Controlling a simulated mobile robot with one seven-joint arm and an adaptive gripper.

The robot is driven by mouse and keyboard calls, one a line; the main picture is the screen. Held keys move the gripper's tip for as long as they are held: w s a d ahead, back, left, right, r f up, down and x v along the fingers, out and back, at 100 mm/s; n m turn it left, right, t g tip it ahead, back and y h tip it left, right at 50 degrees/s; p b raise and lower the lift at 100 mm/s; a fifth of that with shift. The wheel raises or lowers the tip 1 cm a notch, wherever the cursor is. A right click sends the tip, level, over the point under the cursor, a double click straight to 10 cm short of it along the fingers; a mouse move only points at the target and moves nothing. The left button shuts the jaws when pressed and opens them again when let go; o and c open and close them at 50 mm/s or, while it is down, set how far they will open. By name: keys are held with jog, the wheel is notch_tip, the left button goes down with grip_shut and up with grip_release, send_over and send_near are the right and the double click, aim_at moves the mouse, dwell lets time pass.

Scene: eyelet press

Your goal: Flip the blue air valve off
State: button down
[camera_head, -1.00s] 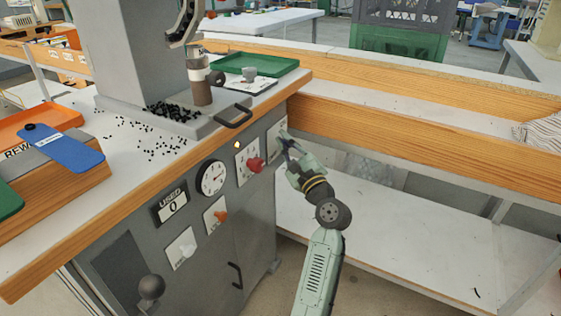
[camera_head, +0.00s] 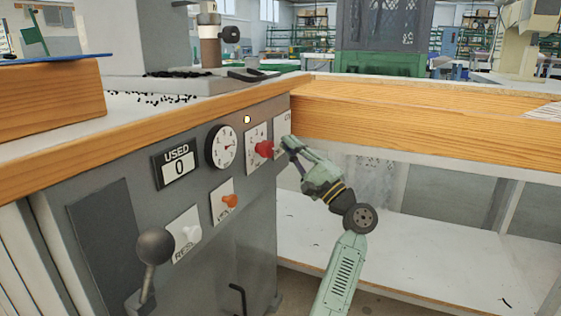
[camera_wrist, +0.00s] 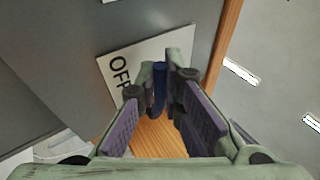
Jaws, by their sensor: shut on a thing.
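The blue air valve (camera_wrist: 159,86) shows in the wrist view as a small dark-blue lever in front of a white plate (camera_wrist: 122,71) marked OFF. My gripper (camera_wrist: 168,90) is shut on the lever, which sits between its purple-padded fingers; the fingers hide part of it. In the head view my gripper (camera_head: 291,150) is at the white plate (camera_head: 282,124) at the right end of the grey machine panel. The blue lever is hidden there behind the fingers.
Left of my gripper, the panel has a red knob (camera_head: 264,149), an orange knob (camera_head: 230,200), a white knob (camera_head: 190,233), a gauge (camera_head: 222,146) and a black ball lever (camera_head: 154,247). A wooden bench edge (camera_head: 400,140) lies right of the gripper, above a white shelf (camera_head: 420,243).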

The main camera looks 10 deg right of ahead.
jog(key=shift+f+n+g+y+b, duration=0.15)
jog(key=shift+n+g+y+b, duration=0.15)
jog(key=shift+n+y+b, duration=0.25)
jog(key=c, duration=2)
grip_release()
notch_tip(320, 180, up, 10)
